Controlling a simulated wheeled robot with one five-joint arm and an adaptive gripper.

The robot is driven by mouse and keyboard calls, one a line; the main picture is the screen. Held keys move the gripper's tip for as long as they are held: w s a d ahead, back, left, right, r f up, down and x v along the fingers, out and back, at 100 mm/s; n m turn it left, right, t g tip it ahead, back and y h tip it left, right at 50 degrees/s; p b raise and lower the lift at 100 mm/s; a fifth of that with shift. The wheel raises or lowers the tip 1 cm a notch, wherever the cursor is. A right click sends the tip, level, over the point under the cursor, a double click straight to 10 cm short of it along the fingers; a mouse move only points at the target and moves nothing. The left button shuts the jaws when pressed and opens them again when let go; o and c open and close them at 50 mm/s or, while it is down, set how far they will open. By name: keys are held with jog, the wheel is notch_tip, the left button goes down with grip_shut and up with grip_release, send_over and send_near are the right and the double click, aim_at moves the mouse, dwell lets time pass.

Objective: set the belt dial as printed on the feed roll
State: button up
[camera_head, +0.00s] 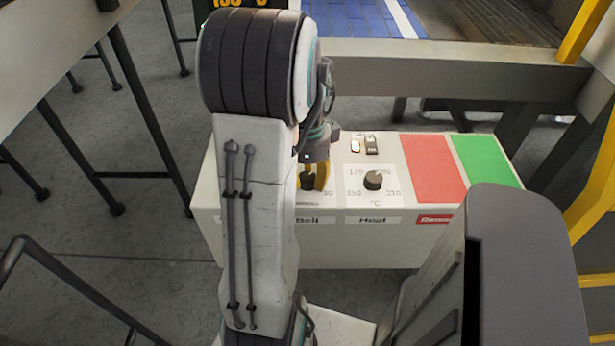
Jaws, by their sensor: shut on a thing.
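The belt dial (308,181) is a dark knob on the white control box, above the label "Belt" (308,220). My gripper (318,178) points down at the belt dial, with its yellow fingers shut on it. My arm and gripper hide most of the dial and its scale, so the setting cannot be read; only part of a number shows at its lower right. The feed roll and its print cannot be made out.
The heat dial (373,180), a black knob, stands right of the belt dial. Behind it is a small switch (371,145). A red panel (433,167) and a green panel (486,160) lie farther right. A blue belt (355,18) runs behind the box.

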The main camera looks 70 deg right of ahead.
aim_at(308, 176)
jog(key=shift+a+f, duration=0.1)
jog(key=shift+f, duration=0.05)
jog(key=o, duration=1.2)
notch_tip(308, 176, up, 12)
jog(key=shift+r, duration=0.1)
dwell(0.9)
